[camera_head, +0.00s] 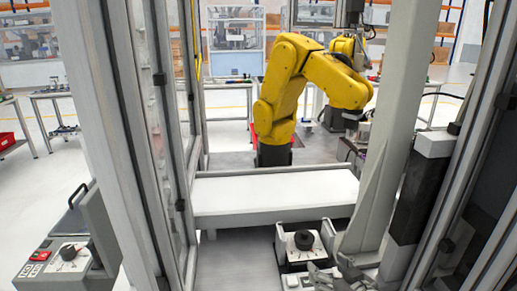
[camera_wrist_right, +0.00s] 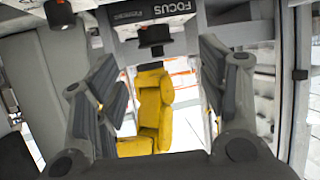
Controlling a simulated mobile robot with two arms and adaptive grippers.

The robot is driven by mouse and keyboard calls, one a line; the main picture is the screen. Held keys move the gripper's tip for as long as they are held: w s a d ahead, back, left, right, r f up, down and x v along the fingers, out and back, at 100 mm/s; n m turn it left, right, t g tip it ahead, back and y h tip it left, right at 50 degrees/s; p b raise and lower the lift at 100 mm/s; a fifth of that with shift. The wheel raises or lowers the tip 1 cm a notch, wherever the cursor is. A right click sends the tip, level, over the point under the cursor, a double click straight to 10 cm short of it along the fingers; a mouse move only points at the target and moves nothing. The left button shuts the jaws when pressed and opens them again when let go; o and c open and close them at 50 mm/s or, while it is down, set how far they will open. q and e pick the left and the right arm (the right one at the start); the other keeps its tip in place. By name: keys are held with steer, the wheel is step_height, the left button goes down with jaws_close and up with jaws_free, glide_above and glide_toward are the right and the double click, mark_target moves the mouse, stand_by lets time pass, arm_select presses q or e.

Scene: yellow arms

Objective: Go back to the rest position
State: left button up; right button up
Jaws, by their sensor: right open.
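My right gripper (camera_head: 322,278) is low in the head view, just below a small box with a black knob (camera_head: 303,241). In the right wrist view, my right gripper (camera_wrist_right: 160,82) has its two dark fingers spread wide apart. Nothing is held between them. A box marked FOCUS (camera_wrist_right: 178,14) with a black knob (camera_wrist_right: 153,38) is at the top of that view, beyond the fingers. My left gripper is in neither view.
A yellow industrial arm (camera_head: 287,85) stands beyond a white table (camera_head: 275,192). Grey frame posts (camera_head: 105,110) stand close on both sides.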

steer(key=s+f+g, duration=0.1)
steer(key=s+f, duration=0.1)
steer(key=s, duration=0.2)
steer(key=s+a+f+g+h, duration=0.1)
steer(key=s+f+g, duration=0.1)
steer(key=s, duration=0.3)
steer(key=s+a+f+g, duration=0.1)
steer(key=s+f, duration=0.3)
steer(key=shift+s+f+g, duration=0.25)
steer(key=shift+g, duration=0.05)
steer(key=s+f+g+h, duration=0.25)
steer(key=s+g, duration=0.25)
steer(key=s, duration=1)
step_height(320, 180, down, 26)
steer(key=s+g, duration=0.1)
steer(key=s, duration=0.1)
steer(key=s+d+f+g, duration=0.1)
steer(key=s+d+f, duration=0.2)
steer(key=s+f, duration=1.3)
steer(key=shift+s+d+f, duration=0.2)
steer(key=shift+s+f, duration=0.1)
steer(key=shift+f, duration=0.2)
steer(key=shift+y, duration=0.25)
